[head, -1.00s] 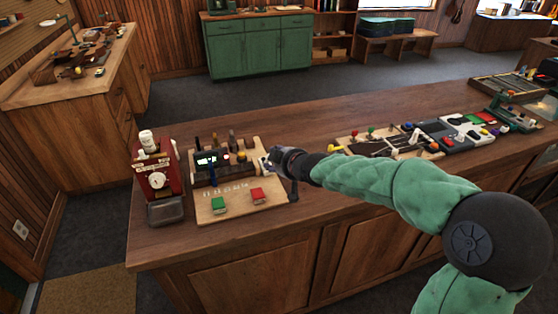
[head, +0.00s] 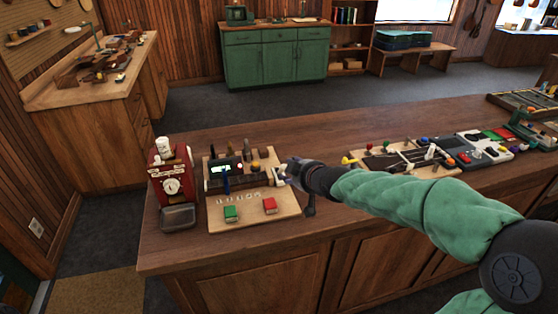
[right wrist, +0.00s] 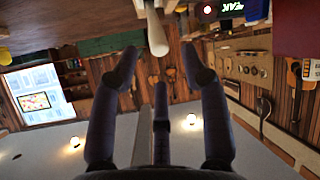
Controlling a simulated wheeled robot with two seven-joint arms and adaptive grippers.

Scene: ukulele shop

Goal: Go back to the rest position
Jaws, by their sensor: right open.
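My right gripper (head: 286,171) is at the right end of a wooden board (head: 285,222) on the counter. In the right wrist view my right gripper (right wrist: 160,68) has its fingers spread. A pale rod-like handle (right wrist: 155,32) shows between and beyond the fingertips; I cannot tell whether they touch it. My left gripper is not in view.
A red device with a dial (head: 171,187) stands left of the board. Boards with switches and levers (head: 402,160) lie to the right on the wooden counter (head: 330,135). My right arm reaches across the counter's front edge. A green cabinet (head: 272,60) stands behind.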

